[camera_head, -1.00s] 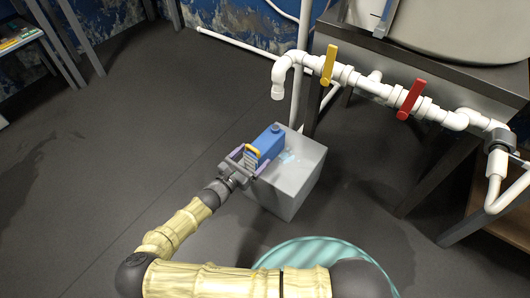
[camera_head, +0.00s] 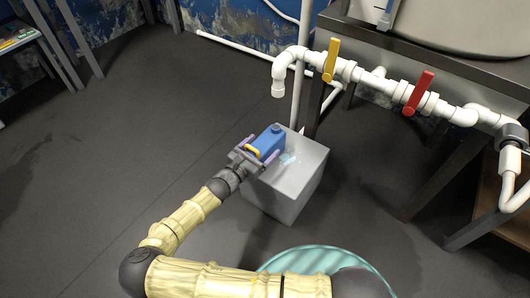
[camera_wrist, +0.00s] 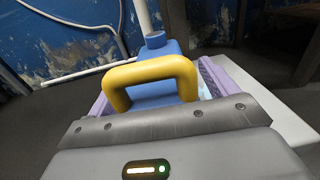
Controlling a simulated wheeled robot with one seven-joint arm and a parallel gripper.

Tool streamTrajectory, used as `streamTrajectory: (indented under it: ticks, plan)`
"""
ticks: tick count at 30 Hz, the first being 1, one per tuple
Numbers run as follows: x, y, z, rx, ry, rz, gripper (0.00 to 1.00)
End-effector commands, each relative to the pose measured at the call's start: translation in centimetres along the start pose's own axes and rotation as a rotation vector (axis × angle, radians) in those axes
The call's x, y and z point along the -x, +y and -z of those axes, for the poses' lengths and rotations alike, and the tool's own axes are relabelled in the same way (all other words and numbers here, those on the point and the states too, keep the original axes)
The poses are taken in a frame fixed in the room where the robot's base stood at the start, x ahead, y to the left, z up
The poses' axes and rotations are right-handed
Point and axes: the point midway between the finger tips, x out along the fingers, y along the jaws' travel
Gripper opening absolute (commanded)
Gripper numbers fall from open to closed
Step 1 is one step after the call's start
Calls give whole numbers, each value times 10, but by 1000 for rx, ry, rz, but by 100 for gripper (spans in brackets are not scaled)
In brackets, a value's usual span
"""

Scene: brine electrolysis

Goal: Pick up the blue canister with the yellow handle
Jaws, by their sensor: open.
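The blue canister (camera_head: 270,138) stands upright on top of a grey block (camera_head: 288,193), with its round blue cap on the far side. Its yellow handle (camera_head: 253,149) faces my gripper. My gripper (camera_head: 258,157) is open, with its purple fingers on either side of the handle end of the canister. In the wrist view the yellow handle (camera_wrist: 150,72) arches large and close in front of the gripper body, and the blue canister (camera_wrist: 158,50) is behind it. The gripper body hides the lower part of the canister.
White pipes with a yellow valve lever (camera_head: 331,60) and a red valve lever (camera_head: 418,92) run above and right of the block, the spout (camera_head: 278,85) behind the canister. A dark table (camera_head: 455,75) stands right. The floor to the left is clear.

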Motion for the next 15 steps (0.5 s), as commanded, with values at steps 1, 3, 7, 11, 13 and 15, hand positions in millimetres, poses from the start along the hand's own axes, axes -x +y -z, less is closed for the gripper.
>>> streamTrajectory:
  ticks: [1, 3, 7, 11, 13, 15]
  plan:
    - [0, 0, 0, 0, 0, 0, 85]
    - [0, 0, 0, 0, 0, 0, 85]
    - [0, 0, 0, 0, 0, 0, 85]
    - [0, 0, 0, 0, 0, 0, 85]
    - [1, 0, 0, 0, 0, 0, 72]
    - [1, 0, 0, 0, 0, 0, 58]
